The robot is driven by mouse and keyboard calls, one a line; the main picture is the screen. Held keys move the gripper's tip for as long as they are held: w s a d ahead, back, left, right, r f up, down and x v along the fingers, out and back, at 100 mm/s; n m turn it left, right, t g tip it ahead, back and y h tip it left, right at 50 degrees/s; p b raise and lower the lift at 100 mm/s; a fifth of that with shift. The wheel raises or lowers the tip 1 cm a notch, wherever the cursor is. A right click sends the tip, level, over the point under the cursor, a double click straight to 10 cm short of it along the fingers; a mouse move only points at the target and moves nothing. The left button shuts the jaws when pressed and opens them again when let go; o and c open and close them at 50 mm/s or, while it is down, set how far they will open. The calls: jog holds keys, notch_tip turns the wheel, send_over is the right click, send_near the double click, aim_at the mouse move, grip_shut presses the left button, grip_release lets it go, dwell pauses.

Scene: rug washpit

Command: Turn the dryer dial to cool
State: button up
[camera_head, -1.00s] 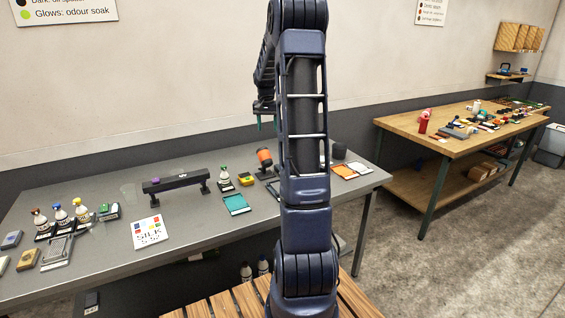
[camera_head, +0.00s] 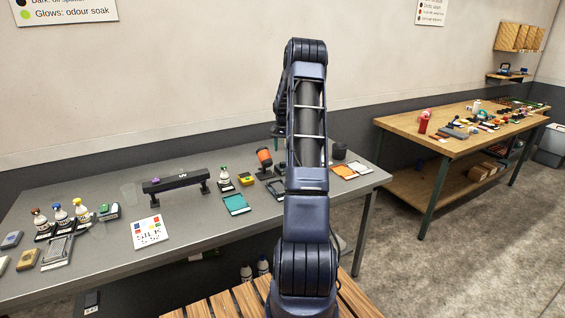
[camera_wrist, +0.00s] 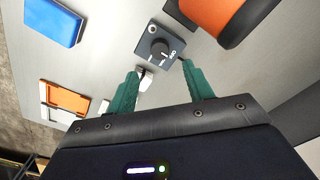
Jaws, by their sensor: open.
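In the wrist view a dark dial box (camera_wrist: 148,35) with a round black knob (camera_wrist: 160,48) and white marks lies on the grey table, just beyond my fingertips. The marks are too small to read. My gripper (camera_wrist: 160,70) is open, its two green fingers apart on either side of the knob's line, with nothing held. The orange dryer (camera_wrist: 228,14) is beside the dial box at the top right; it also shows in the head view (camera_head: 264,157). In the head view my arm hides the dial box and most of the gripper.
A small white and black piece (camera_wrist: 145,76) lies near the left finger. A blue box (camera_wrist: 54,22) and orange and white trays (camera_wrist: 64,99) lie to the left in the wrist view. In the head view the grey table (camera_head: 105,262) holds a black rail (camera_head: 176,182) and several bottles.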

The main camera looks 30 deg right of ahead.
notch_tip(320, 180, down, 8)
jog(key=shift+r, duration=0.1)
dwell(0.4)
jog(key=c, duration=1)
